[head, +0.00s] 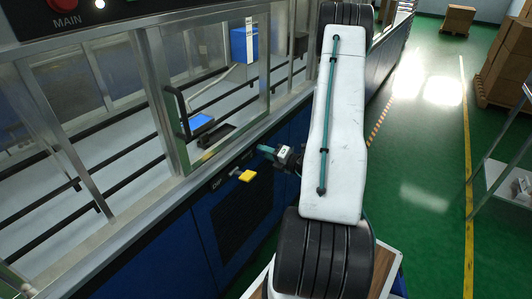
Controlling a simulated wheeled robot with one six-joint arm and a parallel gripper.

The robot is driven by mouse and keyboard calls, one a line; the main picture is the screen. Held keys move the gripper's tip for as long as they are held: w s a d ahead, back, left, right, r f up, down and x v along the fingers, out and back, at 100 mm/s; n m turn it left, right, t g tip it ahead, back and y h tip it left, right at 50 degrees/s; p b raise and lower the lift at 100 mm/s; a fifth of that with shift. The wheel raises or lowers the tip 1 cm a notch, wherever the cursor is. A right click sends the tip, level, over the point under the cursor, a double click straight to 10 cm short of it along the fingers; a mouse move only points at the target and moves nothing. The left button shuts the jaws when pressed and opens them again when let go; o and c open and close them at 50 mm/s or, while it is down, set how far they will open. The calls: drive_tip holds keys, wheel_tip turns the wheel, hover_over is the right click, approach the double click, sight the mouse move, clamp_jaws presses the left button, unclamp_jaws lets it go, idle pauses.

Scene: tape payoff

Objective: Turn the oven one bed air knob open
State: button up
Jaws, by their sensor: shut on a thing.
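My gripper (282,155), small and dark, shows at the blue front panel of the oven line, just left of my white arm. It is shut on a teal knob (265,149), whose rounded end sticks out to the left of the jaws. The arm hides part of the wrist, and the contact between jaws and knob is too small to see clearly. A yellow knob (247,176) stands on the same panel, a little lower left, apart from the gripper. The small label near it is not readable, so I cannot tell which knob it names.
A glazed machine with metal frames (150,100) and a blue base (205,235) runs along the left. A dark vent grille (247,215) sits below the knobs. A green floor with a yellow line (467,150) lies open at right, with cardboard boxes (508,65) and a shelf rack (500,180).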

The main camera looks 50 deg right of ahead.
drive_tip(key=shift+d+m, duration=0.15)
drive_tip(key=shift+m, duration=1.05)
drive_tip(key=o, duration=0.9)
drive_tip(key=shift+o, duration=0.2)
drive_tip(key=s, duration=0.7)
drive_tip(key=shift+s+d+r, duration=0.2)
drive_tip(key=shift+s, duration=0.15)
